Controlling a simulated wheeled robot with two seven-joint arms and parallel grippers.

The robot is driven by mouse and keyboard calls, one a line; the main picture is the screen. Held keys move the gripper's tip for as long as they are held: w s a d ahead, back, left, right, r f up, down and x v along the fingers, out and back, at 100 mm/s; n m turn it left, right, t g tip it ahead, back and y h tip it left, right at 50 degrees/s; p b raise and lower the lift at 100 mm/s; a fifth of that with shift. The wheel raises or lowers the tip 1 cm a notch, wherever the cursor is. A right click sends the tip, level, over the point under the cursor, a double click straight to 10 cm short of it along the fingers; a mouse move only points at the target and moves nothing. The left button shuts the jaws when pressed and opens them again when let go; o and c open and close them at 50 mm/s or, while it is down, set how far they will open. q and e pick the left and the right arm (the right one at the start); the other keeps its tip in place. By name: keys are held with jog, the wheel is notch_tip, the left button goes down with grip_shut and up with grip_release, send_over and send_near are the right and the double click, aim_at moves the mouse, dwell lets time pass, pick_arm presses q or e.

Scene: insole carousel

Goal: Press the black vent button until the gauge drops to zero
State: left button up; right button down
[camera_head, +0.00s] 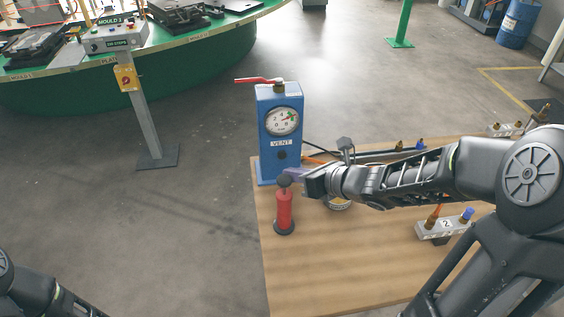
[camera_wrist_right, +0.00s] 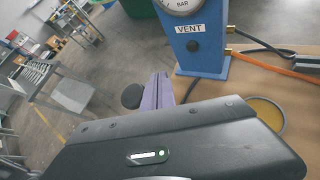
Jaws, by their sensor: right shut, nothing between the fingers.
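A blue vent box (camera_head: 267,165) stands at the left end of the wooden table, with a round white gauge (camera_head: 282,121) on its front. The needle is too small to read exactly. Below the VENT label sits the black vent button (camera_head: 282,155), also in the right wrist view (camera_wrist_right: 192,46). My right gripper (camera_head: 288,176) is shut and empty, in front of the box and below the button. Its purple-grey fingers (camera_wrist_right: 158,92) show apart from the button in the wrist view. Only part of my left arm shows at the bottom left; its gripper is out of view.
A red cylinder (camera_head: 284,209) with a black knob (camera_wrist_right: 132,96) stands just below the right fingertips. A red lever (camera_head: 258,80) tops the box. Hoses run right from it. A tin (camera_head: 339,204) sits under my right wrist. The table front (camera_head: 330,270) is clear.

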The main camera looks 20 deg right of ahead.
aim_at(282, 155)
notch_tip(282, 155, down, 6)
jog(key=b, duration=0.4)
jog(key=shift+r+b, duration=0.15)
jog(key=shift+b, duration=0.25)
jog(key=shift+w, duration=0.15)
jog(key=w+d+p, duration=0.2)
jog(key=w, duration=0.6)
jog(key=shift+w+d+p, duration=0.15)
jog(key=shift+w+p, duration=0.05)
jog(key=shift+p, duration=0.15)
jog(key=shift+w, duration=0.1)
dwell(1.4)
jog(key=shift+w+d, duration=0.1)
jog(key=shift+w, duration=0.15)
